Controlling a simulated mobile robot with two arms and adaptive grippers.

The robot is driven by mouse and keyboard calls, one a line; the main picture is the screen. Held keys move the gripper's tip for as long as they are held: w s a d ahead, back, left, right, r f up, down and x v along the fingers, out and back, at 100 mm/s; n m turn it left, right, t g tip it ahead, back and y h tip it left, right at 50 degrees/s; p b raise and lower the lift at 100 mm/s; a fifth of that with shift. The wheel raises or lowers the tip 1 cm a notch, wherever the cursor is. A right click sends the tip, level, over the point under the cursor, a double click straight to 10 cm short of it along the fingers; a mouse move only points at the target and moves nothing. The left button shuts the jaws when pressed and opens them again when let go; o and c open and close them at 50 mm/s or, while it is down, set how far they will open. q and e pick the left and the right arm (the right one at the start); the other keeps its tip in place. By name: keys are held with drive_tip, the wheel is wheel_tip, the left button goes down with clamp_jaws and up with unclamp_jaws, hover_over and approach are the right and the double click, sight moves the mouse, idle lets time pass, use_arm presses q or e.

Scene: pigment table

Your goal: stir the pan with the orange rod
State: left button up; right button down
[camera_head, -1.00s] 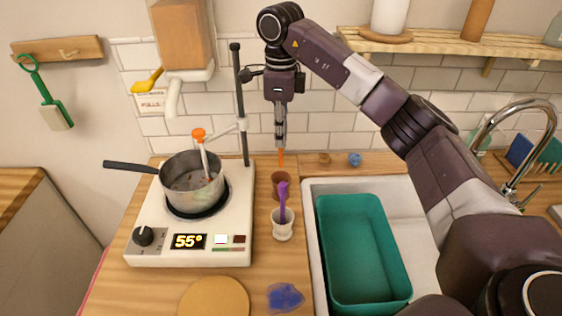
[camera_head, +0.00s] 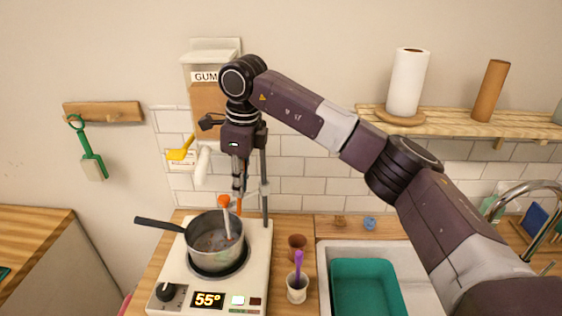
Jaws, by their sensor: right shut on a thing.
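The metal pan (camera_head: 203,250) with its black handle sits on the hotplate and holds a dark mixture with reddish bits. My right gripper (camera_head: 239,190) points down above the pan's far right rim and is shut on the orange rod (camera_head: 239,207). Only a short orange piece of the rod shows below the fingers. Its lower end is hidden behind the probe and the pan rim, so I cannot tell whether it is in the pan. A white probe with an orange cap (camera_head: 224,201) leans in the pan, close to the rod. My left gripper is out of view.
The hotplate (camera_head: 178,273) reads 55°. A stand pole (camera_head: 264,190) rises close behind my gripper. A brown cup (camera_head: 297,242) and a white cup (camera_head: 297,291) with a purple rod (camera_head: 298,263) stand right of the hotplate. A green basin (camera_head: 366,267) sits in the sink.

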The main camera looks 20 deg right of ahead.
drive_tip(key=a+p, duration=0.2)
drive_tip(key=a, duration=0.4)
use_arm(q)
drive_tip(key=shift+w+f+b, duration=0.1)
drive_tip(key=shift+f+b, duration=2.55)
drive_tip(key=shift+b, duration=1.6)
use_arm(e)
wheel_tip(320, 180, down, 12)
drive_tip(key=shift+a+t+y, duration=0.3)
drive_tip(key=shift+a, duration=0.05)
